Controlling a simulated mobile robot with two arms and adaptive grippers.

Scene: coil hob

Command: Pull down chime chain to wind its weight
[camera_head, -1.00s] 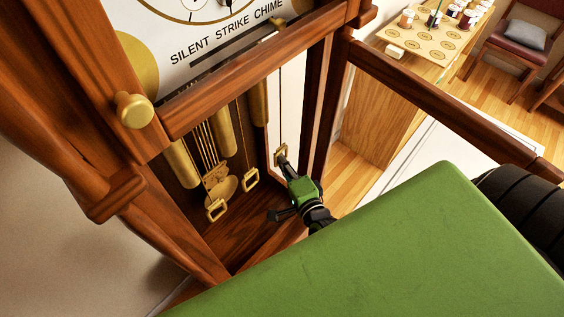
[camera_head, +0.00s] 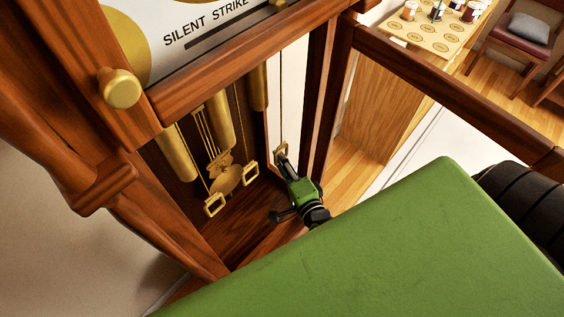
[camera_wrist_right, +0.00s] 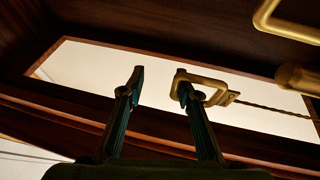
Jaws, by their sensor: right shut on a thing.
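Three chains with square brass pulls hang in the open wooden clock case (camera_head: 310,110): a left pull (camera_head: 214,204), a middle pull (camera_head: 251,173) and a right pull (camera_head: 281,150). My right gripper (camera_head: 283,158) is at the right pull, low in the case, and is shut on it. In the right wrist view, this pull (camera_wrist_right: 222,97) is looped around the right fingertip, and its chain (camera_wrist_right: 275,108) runs off to the right. A gap shows between the two fingers there. My left gripper is out of view.
Brass weights (camera_head: 220,118) and a pendulum (camera_head: 226,178) hang left of the gripper. The case's front posts and a rail (camera_head: 450,100) frame the space. A green panel (camera_head: 400,240) fills the lower right. A tray of jars (camera_head: 430,38) stands beyond.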

